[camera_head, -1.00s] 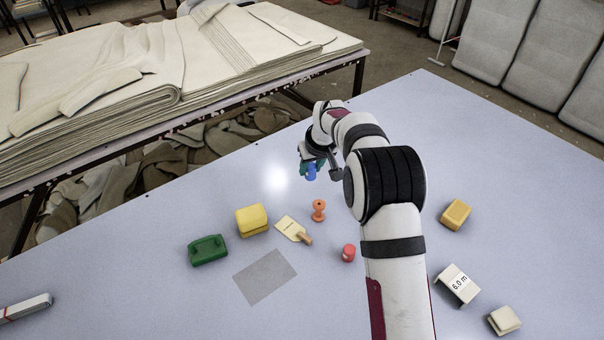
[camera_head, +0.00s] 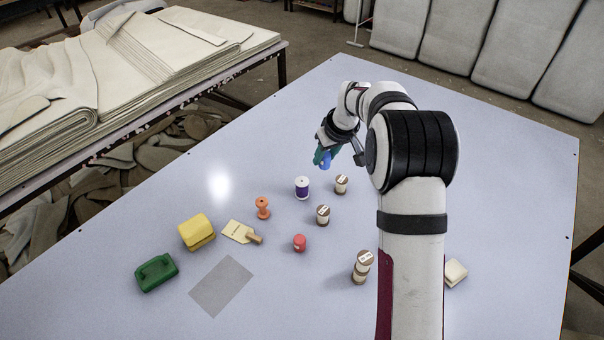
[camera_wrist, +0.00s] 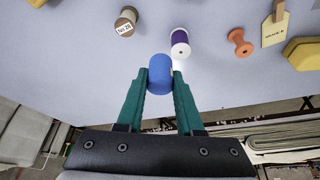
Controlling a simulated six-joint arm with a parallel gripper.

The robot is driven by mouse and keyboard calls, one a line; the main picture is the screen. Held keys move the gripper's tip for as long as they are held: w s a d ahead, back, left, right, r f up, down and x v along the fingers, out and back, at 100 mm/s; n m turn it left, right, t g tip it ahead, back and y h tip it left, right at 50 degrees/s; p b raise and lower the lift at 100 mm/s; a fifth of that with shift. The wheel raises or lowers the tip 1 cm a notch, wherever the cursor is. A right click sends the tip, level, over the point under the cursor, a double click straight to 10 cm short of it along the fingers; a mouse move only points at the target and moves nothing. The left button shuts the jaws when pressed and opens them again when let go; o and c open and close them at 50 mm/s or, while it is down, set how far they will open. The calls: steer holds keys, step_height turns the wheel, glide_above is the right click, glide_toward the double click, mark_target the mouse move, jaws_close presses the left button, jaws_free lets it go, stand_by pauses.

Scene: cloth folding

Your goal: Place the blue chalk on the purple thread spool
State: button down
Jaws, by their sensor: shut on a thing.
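The blue chalk (camera_wrist: 160,76) is a short blue cylinder held between the green fingers of my gripper (camera_wrist: 160,84). In the head view the chalk (camera_head: 325,160) hangs under my gripper (camera_head: 323,155), above the table. The purple thread spool (camera_head: 302,188) stands upright on the table, with a white top and purple thread. It lies a little below and left of the chalk in the head view. In the wrist view the spool (camera_wrist: 180,42) is just beyond the chalk, up and to the right, and the two look apart.
Wooden labelled spools (camera_head: 323,215) stand nearby, one (camera_head: 341,184) close to the purple spool. The far table is clear.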

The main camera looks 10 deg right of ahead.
steer(key=w+a+f, duration=0.2)
steer(key=a, duration=0.1)
steer(key=w+a+f, duration=0.1)
steer(key=a, duration=0.1)
steer(key=shift+f, duration=0.25)
step_height(320, 180, down, 4)
steer(key=shift+a+f, duration=0.1)
steer(key=shift+a, duration=0.05)
steer(key=shift+f, duration=0.1)
steer(key=c, duration=0.5)
jaws_free()
steer(key=shift+c, duration=0.2)
